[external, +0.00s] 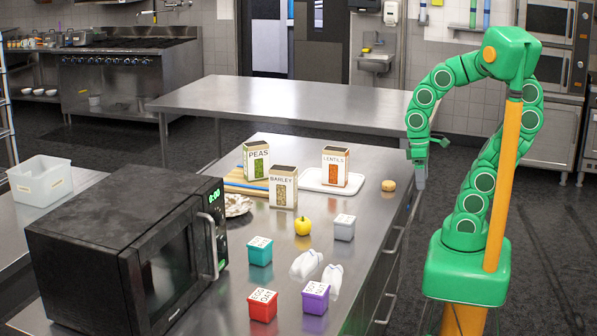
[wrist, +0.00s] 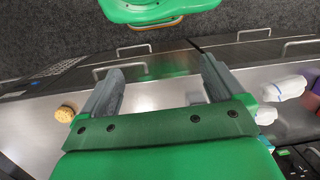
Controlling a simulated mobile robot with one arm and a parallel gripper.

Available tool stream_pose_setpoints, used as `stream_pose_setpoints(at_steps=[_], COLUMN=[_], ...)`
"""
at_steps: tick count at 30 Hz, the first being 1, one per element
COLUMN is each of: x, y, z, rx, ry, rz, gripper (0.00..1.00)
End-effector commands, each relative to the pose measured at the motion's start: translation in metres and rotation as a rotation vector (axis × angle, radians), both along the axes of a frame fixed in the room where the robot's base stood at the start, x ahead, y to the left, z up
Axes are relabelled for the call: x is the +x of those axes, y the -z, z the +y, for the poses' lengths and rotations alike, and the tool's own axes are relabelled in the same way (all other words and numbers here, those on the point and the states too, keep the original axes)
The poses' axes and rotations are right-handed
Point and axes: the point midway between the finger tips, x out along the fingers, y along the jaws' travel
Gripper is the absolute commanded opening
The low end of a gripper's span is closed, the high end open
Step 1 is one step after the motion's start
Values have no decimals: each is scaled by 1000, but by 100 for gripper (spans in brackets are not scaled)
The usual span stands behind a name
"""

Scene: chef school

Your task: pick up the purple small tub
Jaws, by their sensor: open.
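The purple small tub (external: 315,301) stands upright on the steel counter at the front in the external view, with a lettered white top. A small purple patch (wrist: 313,103) at the right edge of the wrist view may be this tub; it is cut off, so I cannot be sure. My gripper (external: 419,182) hangs at the counter's right edge, near the bun, well behind the tub and above it. In the wrist view its two fingers (wrist: 160,78) are spread apart with nothing between them.
A red tub (external: 263,308) sits left of the purple tub, and white crumpled cloths (external: 306,264) lie just behind it. A teal tub (external: 260,254), grey tub (external: 344,229), yellow pepper (external: 302,227) and bun (external: 388,185) stand farther back. A black microwave (external: 100,260) fills the left.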

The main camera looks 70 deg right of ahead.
Motion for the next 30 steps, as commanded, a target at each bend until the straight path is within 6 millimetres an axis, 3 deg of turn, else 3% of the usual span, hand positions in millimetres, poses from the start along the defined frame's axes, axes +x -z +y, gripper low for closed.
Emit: stream_pose_setpoints(at_steps=[1, 2, 5, 7, 13, 21, 30], x=[1, 2, 7, 13, 34, 58, 89], y=[1, 1, 4, 8, 12, -2, -23], z=[-16, -16, -3, 16, 103, 213, 308], rx=[-48, -49, -12, 44, 293, 610, 877], ry=[43, 46, 39, 29, 15, 81, 271], rz=[3, 4, 9, 14, 45, 129, 266], gripper=[96, 96, 96, 96, 96, 96, 96])
